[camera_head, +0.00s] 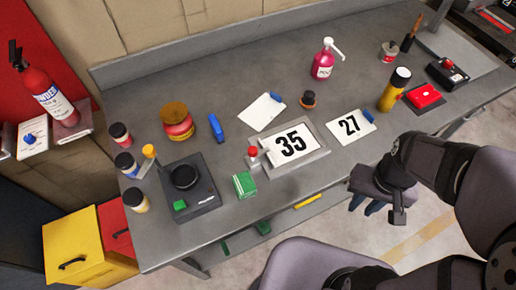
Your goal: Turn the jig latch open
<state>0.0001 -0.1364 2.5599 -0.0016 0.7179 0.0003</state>
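A grey jig (318,156) lies on the workbench with a white number plate (290,143) marked 35 in it. A small upright piece with a red top (253,152) stands at the jig's left edge and looks like the latch; how it is turned is too small to tell. My gripper (376,206) is off the bench's front edge, to the right of and nearer than the jig, apart from it.
The grey bench (240,110) also carries a green box (245,184) and a black device (187,190) left of the jig. A plate marked 27 (350,126) lies to its right. A pink pump bottle (323,62) stands behind. Bare bench lies in front of the jig.

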